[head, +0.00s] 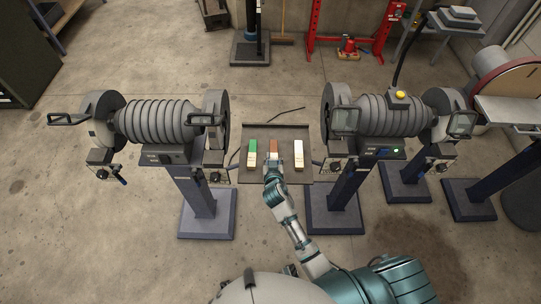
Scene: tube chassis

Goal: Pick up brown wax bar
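The brown wax bar (273,147) lies on a dark tray (285,131) between two bench grinders, in the middle of a row of three bars. My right gripper (272,167) is at the near end of the brown bar and covers that end. It is too small and hidden to tell whether the fingers are apart or closed, or whether they touch the bar. My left gripper is not in view.
A green bar (252,152) lies left of the brown one and a white bar (298,155) lies right. Grinders on pedestals stand at left (160,122) and right (385,115), close to the tray. A disc sander (505,75) stands at far right.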

